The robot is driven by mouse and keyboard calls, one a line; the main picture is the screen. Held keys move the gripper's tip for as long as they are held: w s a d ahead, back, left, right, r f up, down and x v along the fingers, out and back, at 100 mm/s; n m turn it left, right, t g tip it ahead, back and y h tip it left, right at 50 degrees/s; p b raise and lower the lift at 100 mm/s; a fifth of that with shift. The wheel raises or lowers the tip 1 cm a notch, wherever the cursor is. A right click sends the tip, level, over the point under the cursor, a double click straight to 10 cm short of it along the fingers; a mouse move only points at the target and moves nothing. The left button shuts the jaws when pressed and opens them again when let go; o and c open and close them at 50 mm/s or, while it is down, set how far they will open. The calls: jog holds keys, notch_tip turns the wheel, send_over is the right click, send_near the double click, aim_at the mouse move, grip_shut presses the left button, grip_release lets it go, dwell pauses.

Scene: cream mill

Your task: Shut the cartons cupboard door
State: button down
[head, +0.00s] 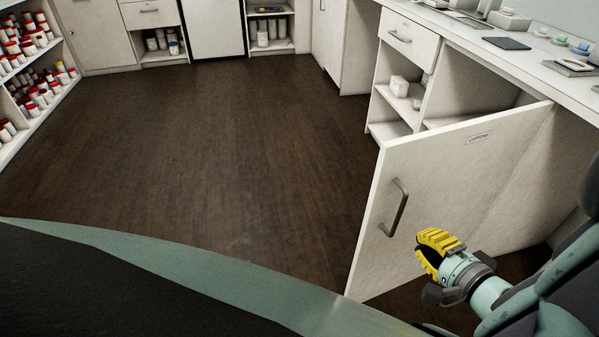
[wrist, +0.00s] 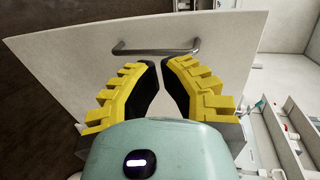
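The cartons cupboard door (head: 435,185) stands wide open in the head view, swung out from the white counter over the floor. A small label (head: 479,138) is near its top edge. Its grey bar handle (head: 399,207) is near the free left edge. In the wrist view the door (wrist: 75,65) fills much of the upper picture, with the handle (wrist: 157,49) just beyond my fingertips. My gripper (head: 428,247) is in front of the door's handle-side face, right of and below the handle. Its yellow fingers (wrist: 162,66) are nearly together at the tips and hold nothing.
The open cupboard (head: 480,95) behind the door shows its interior. Shelves with small white items (head: 400,87) are beside it, below a drawer (head: 408,38). The counter top (head: 530,57) holds several small items. A jar shelf (head: 30,80) stands at far left. The dark floor (head: 240,150) is clear.

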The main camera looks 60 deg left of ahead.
aim_at(379, 200)
jog(key=x, duration=0.9)
jog(key=r+x, duration=0.1)
jog(key=x, duration=0.3)
jog(key=shift+w+a+p, duration=0.1)
jog(key=shift+a+p, duration=0.25)
jog(key=shift+a, duration=0.05)
